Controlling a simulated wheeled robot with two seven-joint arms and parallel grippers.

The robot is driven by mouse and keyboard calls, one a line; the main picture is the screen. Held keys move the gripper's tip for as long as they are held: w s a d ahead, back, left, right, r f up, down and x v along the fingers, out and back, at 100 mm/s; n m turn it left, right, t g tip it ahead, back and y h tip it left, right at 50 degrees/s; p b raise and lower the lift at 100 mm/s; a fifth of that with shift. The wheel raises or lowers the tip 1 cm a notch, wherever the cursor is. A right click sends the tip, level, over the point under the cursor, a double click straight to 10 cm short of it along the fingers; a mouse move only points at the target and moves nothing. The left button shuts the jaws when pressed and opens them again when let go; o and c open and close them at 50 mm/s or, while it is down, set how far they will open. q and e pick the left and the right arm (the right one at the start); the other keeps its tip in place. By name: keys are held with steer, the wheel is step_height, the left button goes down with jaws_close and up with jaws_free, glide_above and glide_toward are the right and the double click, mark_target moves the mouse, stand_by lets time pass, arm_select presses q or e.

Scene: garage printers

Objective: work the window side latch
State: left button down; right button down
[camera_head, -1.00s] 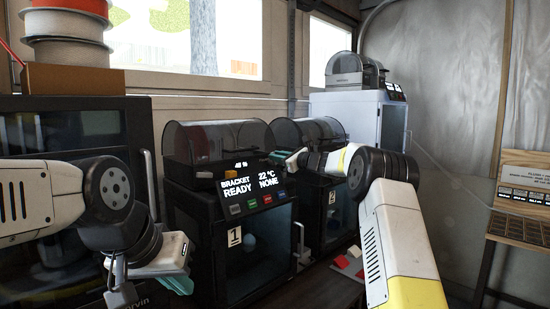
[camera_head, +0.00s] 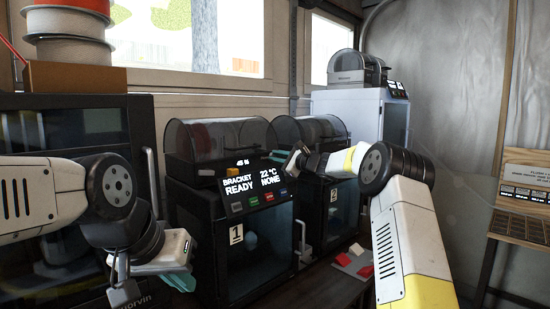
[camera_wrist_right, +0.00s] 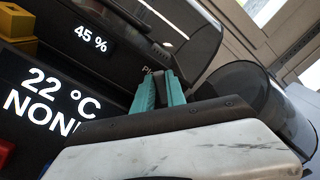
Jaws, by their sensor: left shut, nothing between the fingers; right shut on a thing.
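The dark box with a smoky clear lid (camera_head: 217,138) sits on top of printer 1 (camera_head: 240,245), and the lid looks closed. My right gripper (camera_head: 275,156) is at the box's right front corner, just beside the display. In the right wrist view its teal fingers (camera_wrist_right: 159,88) are shut at the box's front edge, under the lid's lower rim (camera_wrist_right: 185,70). The small part between the fingertips is almost wholly hidden; it appears to be the latch. My left gripper (camera_head: 180,281) is shut and empty, low in front of the large dark printer at left.
The display (camera_head: 252,187) reads BRACKET READY, 22 °C, NONE, with coloured buttons below. A second printer with a clear-lidded box (camera_head: 310,130) stands close on the right. Red and white pieces (camera_head: 355,262) lie on the bench. Spools (camera_head: 68,40) stand at upper left.

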steer(key=c, duration=1.4)
jaws_free()
steer(key=shift+o, duration=0.2)
steer(key=shift+f, duration=0.1)
